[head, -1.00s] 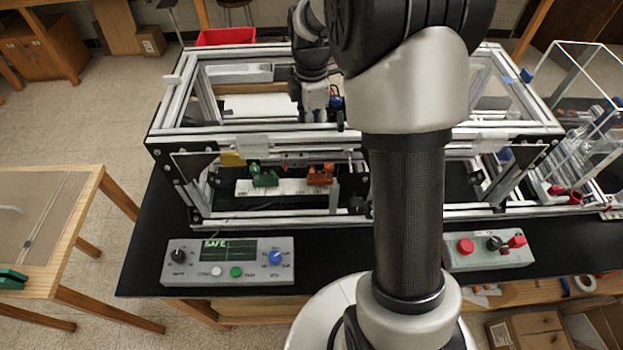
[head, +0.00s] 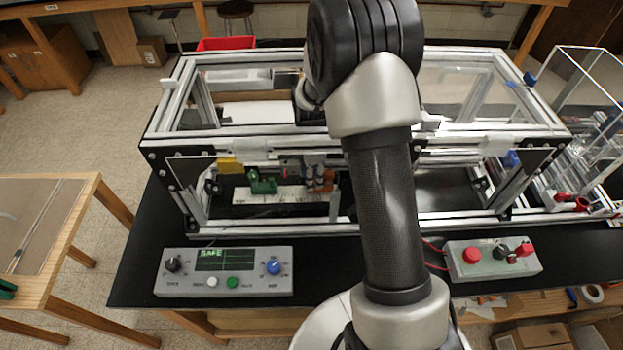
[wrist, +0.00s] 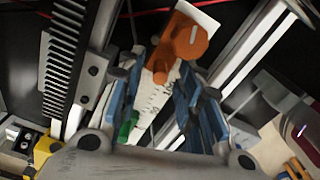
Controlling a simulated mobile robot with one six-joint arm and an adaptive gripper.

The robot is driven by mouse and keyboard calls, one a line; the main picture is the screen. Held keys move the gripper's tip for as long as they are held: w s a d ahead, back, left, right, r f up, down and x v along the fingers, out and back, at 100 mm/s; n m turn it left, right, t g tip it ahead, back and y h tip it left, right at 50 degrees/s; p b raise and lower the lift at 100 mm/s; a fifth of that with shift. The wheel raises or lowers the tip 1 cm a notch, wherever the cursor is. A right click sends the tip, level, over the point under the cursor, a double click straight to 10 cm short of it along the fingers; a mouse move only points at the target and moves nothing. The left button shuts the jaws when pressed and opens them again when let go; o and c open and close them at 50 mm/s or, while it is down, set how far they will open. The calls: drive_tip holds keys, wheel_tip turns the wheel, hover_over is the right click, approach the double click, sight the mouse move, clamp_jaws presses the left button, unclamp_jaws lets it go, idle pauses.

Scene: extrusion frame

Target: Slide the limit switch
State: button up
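A white scaled rail (head: 285,195) lies low inside the front of the extrusion frame. A green block (head: 262,183) sits on its left part and an orange block (head: 328,183) towards its right end. I cannot tell from labels which is the limit switch. My gripper (head: 314,170) is down at the orange block, which it partly covers in the head view. In the wrist view my gripper (wrist: 175,78) has its blue-padded fingers apart. The orange block (wrist: 185,42) with its round knob shows at and beyond the fingertips. Contact cannot be told. A bit of the green block (wrist: 127,125) shows beside the left finger.
The aluminium frame (head: 190,208) surrounds the rail with bars above and in front. A yellow block (head: 230,164) hangs left of the gripper. A control box (head: 225,272) reading SAFE stands front left, and a box with red buttons (head: 492,260) front right.

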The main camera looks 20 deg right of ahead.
drive_tip(key=shift+f, duration=0.55)
clamp_jaws()
drive_tip(key=shift+a, duration=0.1)
idle(0.4)
